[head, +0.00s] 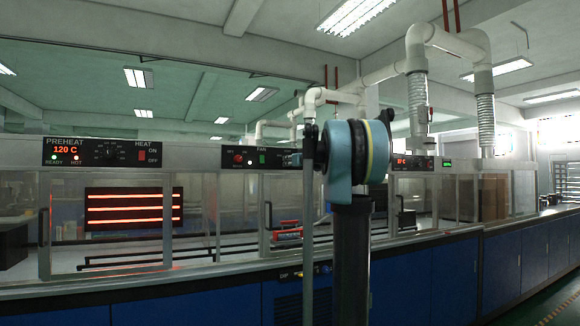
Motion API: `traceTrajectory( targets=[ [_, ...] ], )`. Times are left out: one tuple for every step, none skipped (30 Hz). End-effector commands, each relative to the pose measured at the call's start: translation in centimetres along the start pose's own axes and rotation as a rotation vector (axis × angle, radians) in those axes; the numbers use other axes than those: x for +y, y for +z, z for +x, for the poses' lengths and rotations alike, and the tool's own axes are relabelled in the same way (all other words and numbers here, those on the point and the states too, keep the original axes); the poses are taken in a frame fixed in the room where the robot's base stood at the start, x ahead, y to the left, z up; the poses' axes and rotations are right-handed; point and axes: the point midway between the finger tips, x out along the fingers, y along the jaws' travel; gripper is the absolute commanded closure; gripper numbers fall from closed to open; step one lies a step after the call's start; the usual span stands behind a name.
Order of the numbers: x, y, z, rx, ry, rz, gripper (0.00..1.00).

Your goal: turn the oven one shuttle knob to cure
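The oven line (200,255) runs across the view, with glazed bays under a dark control strip. Its left panel (95,152) reads PREHEAT, 120 C, with READY and HOT lamps, a black dial (111,152) and a HEAT ON/OFF switch (149,155). A second panel (262,158) reads FAN and has a red knob (238,159). A smaller panel (411,162) with red digits shows right of my arm. I cannot make out a knob marked shuttle or cure. My arm hides part of the strip. My gripper is not clearly visible.
Red-glowing heater bars (130,207) show behind the left glass. A grey upright post (308,220) stands just left of my arm. White ducts (417,80) rise at the right. Blue cabinets (420,290) line the front, with open floor at the lower right.

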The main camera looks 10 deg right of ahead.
Motion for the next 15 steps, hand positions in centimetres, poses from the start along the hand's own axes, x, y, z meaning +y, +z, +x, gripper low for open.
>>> traceTrajectory(
  targets=[
    [0.03,-0.02,0.02,0.0,0.001,0.0,0.97],
    [0.04,-0.02,0.02,0.0,0.001,0.0,0.97],
    [0.04,-0.02,0.02,0.0,0.001,0.001,0.97],
    [0.04,-0.02,0.03,0.0,0.001,0.002,0.97],
    [0.04,-0.02,0.03,0.0,0.001,0.003,0.97],
    [0.05,-0.03,0.03,0.0,0.001,0.006,0.97],
    [0.05,-0.03,0.03,0.0,0.001,0.01,0.97],
    [0.05,-0.03,0.03,0.0,0.001,0.015,0.97],
    [0.05,-0.03,0.03,0.0,0.001,0.023,0.97],
    [0.05,-0.03,0.03,0.0,0.001,0.032,0.97],
    [0.05,-0.03,0.03,0.0,0.001,0.043,0.97],
    [0.06,-0.03,0.03,0.0,0.001,0.058,0.97],
    [0.05,-0.04,0.04,0.0,0.001,0.073,0.97],
    [0.05,-0.04,0.04,0.0,0.001,0.088,0.97],
    [0.05,-0.04,0.04,0.0,0.001,0.112,0.97]
  ],
)
